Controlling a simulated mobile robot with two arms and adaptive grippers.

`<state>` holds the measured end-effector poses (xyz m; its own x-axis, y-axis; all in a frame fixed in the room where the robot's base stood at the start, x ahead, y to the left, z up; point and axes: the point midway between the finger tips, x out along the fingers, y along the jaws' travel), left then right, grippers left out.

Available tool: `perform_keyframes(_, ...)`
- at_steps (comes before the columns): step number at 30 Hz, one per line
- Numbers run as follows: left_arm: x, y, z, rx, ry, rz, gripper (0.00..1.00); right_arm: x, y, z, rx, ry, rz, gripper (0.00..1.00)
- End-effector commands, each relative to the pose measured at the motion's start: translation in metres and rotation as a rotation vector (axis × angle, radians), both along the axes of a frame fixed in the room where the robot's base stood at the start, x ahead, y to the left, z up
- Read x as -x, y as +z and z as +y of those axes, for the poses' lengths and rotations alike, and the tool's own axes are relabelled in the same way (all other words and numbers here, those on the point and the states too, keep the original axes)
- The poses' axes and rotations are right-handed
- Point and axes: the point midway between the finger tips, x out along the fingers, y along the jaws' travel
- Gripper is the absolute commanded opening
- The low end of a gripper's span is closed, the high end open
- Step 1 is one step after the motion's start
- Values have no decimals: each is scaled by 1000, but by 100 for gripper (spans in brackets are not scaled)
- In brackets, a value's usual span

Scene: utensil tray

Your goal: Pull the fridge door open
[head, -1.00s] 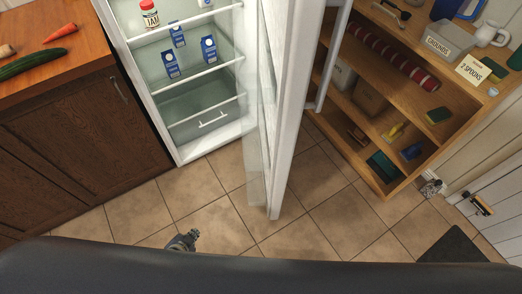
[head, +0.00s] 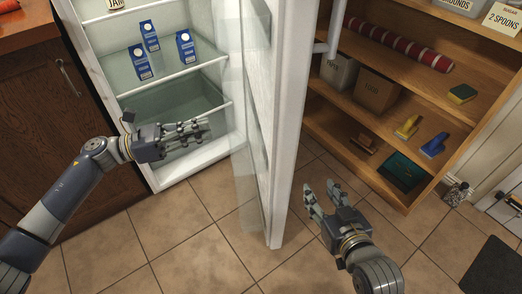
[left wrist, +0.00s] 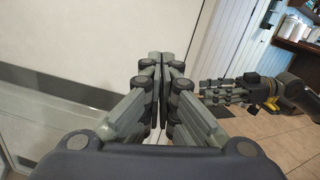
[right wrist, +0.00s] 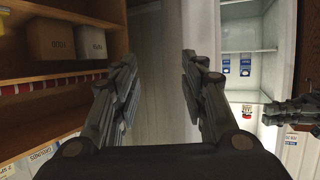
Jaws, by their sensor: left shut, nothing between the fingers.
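The fridge door (head: 290,120) stands open, seen nearly edge-on in the head view, with the lit interior showing to its left. Its handle (head: 333,32) is a pale bar on the outer face, right of the door edge. My left gripper (head: 204,130) is shut and empty, in front of the lower fridge interior (head: 215,118), left of the door. My right gripper (head: 318,190) is open and empty, right of the door's lower part and below the handle. In the right wrist view its fingers (right wrist: 160,65) are spread, with a grey surface beyond.
Several blue cartons (head: 139,62) stand on a fridge shelf. A wooden shelf unit (head: 400,195) with boxes and cleaning items stands close on the right. A brown cabinet (head: 60,130) is on the left. Tiled floor (head: 200,250) is clear in front.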

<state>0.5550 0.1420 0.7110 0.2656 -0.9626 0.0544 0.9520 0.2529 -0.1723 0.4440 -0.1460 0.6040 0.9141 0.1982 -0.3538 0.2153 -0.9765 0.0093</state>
Motion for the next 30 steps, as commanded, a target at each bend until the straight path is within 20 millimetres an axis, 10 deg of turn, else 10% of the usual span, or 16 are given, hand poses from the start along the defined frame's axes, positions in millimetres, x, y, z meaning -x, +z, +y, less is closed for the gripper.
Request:
perform_keyframes(11, 20, -3, -23, -92, -105, -163, 0, 5, 25, 0, -16, 2, -72, 40)
perform_keyframes(30, -1, -4, -136, -90, -99, -158, 0, -1, 42, 3, -37, 6, -162, 40)
